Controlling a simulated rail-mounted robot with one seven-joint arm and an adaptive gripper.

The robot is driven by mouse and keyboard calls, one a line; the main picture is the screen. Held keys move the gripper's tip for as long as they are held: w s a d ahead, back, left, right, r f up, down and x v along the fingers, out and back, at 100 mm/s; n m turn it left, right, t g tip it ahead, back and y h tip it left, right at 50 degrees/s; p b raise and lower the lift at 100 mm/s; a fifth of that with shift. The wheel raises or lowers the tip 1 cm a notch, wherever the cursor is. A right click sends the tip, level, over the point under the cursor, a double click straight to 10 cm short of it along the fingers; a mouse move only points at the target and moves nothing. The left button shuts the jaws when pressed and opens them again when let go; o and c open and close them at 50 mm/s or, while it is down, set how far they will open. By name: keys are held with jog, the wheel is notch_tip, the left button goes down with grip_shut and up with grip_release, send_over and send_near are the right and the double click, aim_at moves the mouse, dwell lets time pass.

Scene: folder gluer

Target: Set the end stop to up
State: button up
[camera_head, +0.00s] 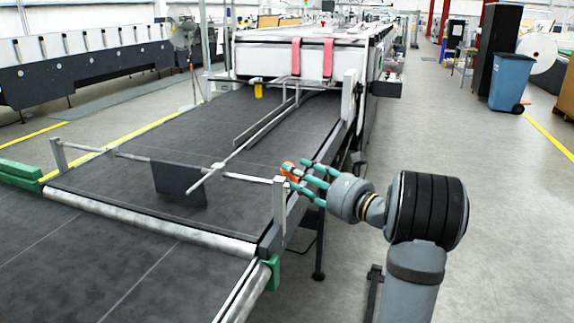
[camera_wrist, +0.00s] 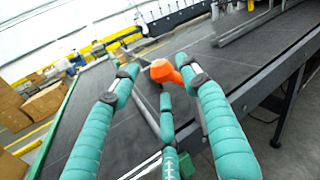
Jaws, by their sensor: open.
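The end stop is a dark rectangular plate (camera_head: 180,184) on a thin cross bar (camera_head: 240,176) over the conveyor in the head view. It hangs below the bar, with its lower edge close to the belt. An orange knob (camera_head: 289,170) sits near the right end of the bar, and it also shows in the wrist view (camera_wrist: 162,71). My gripper (camera_head: 299,174) has teal fingers spread open at the knob. In the wrist view my gripper (camera_wrist: 156,73) has its fingertips on both sides of the knob, with a third finger below. I cannot tell whether any finger touches it.
The dark conveyor belt (camera_head: 95,255) runs under the bar. An upright bracket (camera_head: 280,206) stands at the belt's right edge, close to my fingers. A long rail (camera_head: 236,150) crosses above the belt.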

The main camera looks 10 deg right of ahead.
jog(key=shift+p+x, duration=0.5)
jog(key=shift+x, duration=1.9)
jog(key=shift+d, duration=0.1)
jog(key=c, duration=1.1)
grip_shut()
